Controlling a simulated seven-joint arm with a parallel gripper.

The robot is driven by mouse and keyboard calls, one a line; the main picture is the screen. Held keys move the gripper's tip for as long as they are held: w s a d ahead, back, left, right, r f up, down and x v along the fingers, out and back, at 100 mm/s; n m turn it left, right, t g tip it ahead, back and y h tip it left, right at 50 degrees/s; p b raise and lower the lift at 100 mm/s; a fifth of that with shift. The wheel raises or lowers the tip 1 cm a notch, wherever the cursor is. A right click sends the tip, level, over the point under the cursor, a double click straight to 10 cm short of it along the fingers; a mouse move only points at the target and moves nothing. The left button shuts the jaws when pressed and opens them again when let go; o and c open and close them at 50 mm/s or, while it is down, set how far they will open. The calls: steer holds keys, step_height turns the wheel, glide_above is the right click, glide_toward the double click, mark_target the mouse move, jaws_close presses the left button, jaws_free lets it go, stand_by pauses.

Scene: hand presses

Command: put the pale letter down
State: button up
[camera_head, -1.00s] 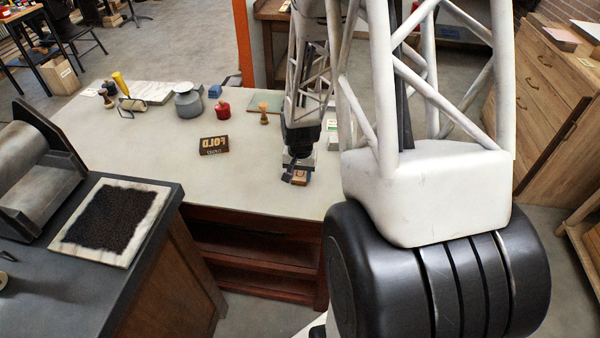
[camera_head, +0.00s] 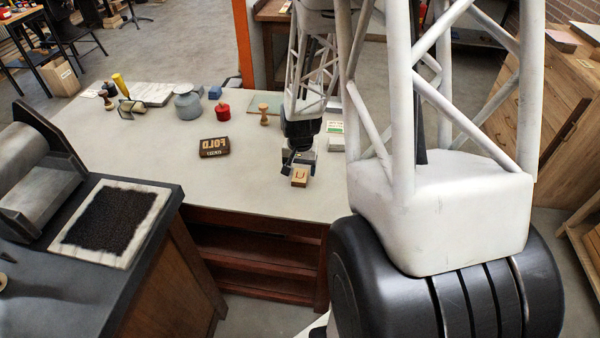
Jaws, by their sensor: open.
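The pale letter (camera_head: 300,177) is a small light wooden block with a dark curved mark on its face. It appears to rest on the pale table (camera_head: 250,190) close to the front edge. My gripper (camera_head: 294,163) is open, just behind and above the block, partly hidden by its own dark body. From this view I cannot tell whether a fingertip still touches the block.
A grey block (camera_head: 336,144) lies right of my gripper. The table's front left is clear.

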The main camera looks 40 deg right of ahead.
mark_target(300, 175)
step_height(300, 175, up, 9)
stand_by(0.5)
stand_by(0.4)
steer(key=s+a+r+n+t, duration=0.1)
steer(key=s+a+r+n, duration=0.1)
steer(key=s+a+r, duration=0.35)
steer(key=s+a+r+n, duration=0.2)
steer(key=a+r, duration=0.5)
steer(key=a, duration=0.1)
steer(key=s+a+r+n+t, duration=0.1)
steer(key=s+a+r+n, duration=0.3)
steer(key=s+a, duration=0.5)
steer(key=s+r, duration=0.2)
steer(key=s, duration=0.1)
steer(key=shift+s+r+n+t, duration=0.2)
steer(key=shift+n+t, duration=0.1)
steer(key=shift+n, duration=0.1)
steer(key=o, duration=0.4)
